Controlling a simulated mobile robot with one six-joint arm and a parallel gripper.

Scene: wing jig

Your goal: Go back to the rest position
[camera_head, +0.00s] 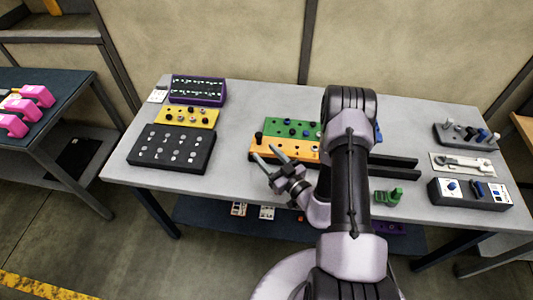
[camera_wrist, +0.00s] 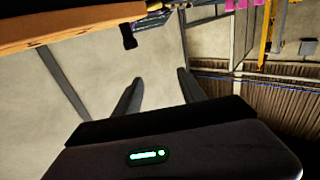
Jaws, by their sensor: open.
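My gripper (camera_head: 270,158) is open, with its two fingers apart and nothing between them. In the head view it is at the front edge of the grey table (camera_head: 232,172), just in front of the orange block (camera_head: 288,149). In the wrist view the fingers of my gripper (camera_wrist: 160,92) point toward a pale wall, and an orange surface (camera_wrist: 60,28) crosses the upper left. My arm covers the middle right of the table in the head view.
A black tray (camera_head: 152,161), a yellow block (camera_head: 168,118) and a purple rack (camera_head: 198,99) stand on the left. A green block (camera_head: 275,124) lies behind the orange one. A green part (camera_head: 384,197) and a black box (camera_head: 492,206) are at the right.

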